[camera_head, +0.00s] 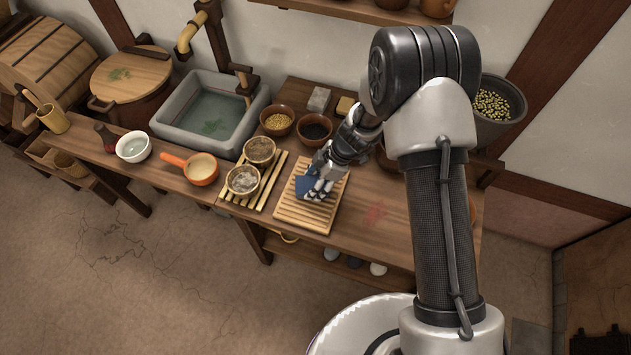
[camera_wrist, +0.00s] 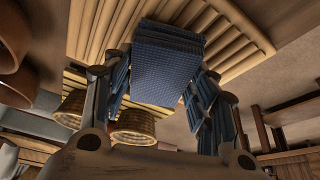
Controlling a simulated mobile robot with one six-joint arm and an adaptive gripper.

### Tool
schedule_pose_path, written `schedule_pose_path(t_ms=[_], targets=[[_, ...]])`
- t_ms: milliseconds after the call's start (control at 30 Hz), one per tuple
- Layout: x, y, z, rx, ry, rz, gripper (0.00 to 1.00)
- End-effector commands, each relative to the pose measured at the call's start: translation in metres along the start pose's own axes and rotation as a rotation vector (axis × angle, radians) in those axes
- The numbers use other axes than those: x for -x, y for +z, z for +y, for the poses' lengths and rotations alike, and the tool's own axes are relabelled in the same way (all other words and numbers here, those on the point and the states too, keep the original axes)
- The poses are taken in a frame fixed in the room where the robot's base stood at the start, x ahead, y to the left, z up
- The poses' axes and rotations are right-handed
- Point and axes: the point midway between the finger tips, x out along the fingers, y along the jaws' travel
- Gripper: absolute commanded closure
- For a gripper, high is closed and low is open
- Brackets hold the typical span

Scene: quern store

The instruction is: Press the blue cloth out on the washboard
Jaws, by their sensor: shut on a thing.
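The blue cloth (camera_head: 306,184) is at the ridged wooden washboard (camera_head: 290,211) on the wooden counter. In the wrist view the cloth (camera_wrist: 168,66) is folded in layers and sits between my fingers, against the slats of the washboard (camera_wrist: 95,22). My gripper (camera_head: 319,191) is shut on the cloth, low over the upper middle of the board. My gripper's fingers (camera_wrist: 155,100) show on both sides of the cloth in the wrist view. Part of the cloth is hidden behind the fingers in the head view.
A slatted rack (camera_head: 264,197) with two bowls stands just left of the washboard. An orange-handled pan (camera_head: 201,170), a white bowl (camera_head: 134,147) and a stone sink (camera_head: 215,113) lie further left. Brown bowls (camera_head: 314,129) stand behind the board.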

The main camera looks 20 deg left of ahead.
Motion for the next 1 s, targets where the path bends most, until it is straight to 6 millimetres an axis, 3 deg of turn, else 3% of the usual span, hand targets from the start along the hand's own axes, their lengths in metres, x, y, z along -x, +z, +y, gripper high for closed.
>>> schedule_pose_path(t_ms=[1000], targets=[[-0.0068, 0.0028, 0.0002, 0.0, 0.0, 0.0, 0.7]])
